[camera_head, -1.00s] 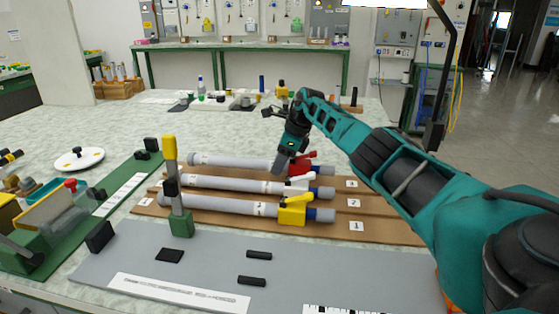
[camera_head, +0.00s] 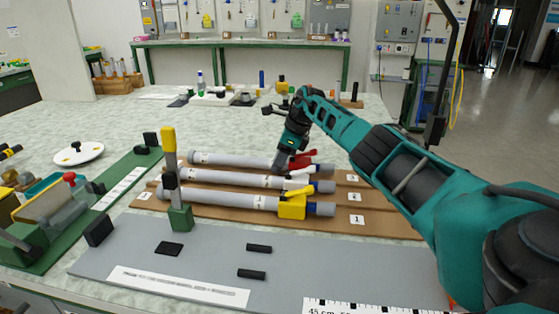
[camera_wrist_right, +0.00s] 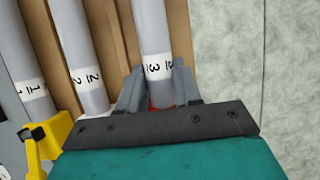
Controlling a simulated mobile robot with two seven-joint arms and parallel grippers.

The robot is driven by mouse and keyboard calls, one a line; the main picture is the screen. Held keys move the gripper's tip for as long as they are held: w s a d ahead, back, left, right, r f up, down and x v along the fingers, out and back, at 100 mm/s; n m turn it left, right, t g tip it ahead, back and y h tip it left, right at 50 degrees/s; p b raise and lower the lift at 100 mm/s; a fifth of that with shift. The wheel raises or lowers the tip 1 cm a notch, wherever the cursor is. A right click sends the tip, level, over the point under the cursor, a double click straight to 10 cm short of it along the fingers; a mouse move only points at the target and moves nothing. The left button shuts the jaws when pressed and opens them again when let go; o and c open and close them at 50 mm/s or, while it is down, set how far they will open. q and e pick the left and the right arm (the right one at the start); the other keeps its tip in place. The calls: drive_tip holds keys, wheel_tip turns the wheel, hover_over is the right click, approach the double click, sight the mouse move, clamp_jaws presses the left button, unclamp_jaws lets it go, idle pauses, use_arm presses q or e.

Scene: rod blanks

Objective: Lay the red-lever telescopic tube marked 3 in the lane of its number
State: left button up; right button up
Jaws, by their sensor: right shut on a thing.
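The red-lever tube marked 3 (camera_wrist_right: 155,40) is grey with a white number band. In the head view the tube (camera_head: 230,160) lies along the farthest lane of the brown board (camera_head: 385,218), next to the label 3, its red lever (camera_head: 302,155) at the right end. My right gripper (camera_wrist_right: 157,88) is shut on this tube, one finger on each side, near the number band. In the head view the right gripper (camera_head: 280,166) reaches down onto it from behind. Whether the tube touches the lane floor I cannot tell. My left gripper is not in view.
The white-lever tube marked 2 (camera_head: 225,179) and the yellow-lever tube marked 1 (camera_head: 235,202) lie parallel in the nearer lanes. A green-based post with a yellow top (camera_head: 169,145) stands before their left ends. A grey mat (camera_head: 215,255) lies in front.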

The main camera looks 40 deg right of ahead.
drive_tip(key=o, duration=0.9)
drive_tip(key=shift+f, duration=0.1)
drive_tip(key=shift+s+d+r, duration=0.1)
drive_tip(key=shift+d+r, duration=0.05)
drive_tip(key=shift+r, duration=0.25)
drive_tip(key=p+v, duration=0.3)
drive_tip(key=v, duration=0.8)
drive_tip(key=shift+r, duration=0.15)
drive_tip(key=shift+s+d+r, duration=0.1)
drive_tip(key=shift+s+r, duration=0.1)
drive_tip(key=shift+r, duration=0.2)
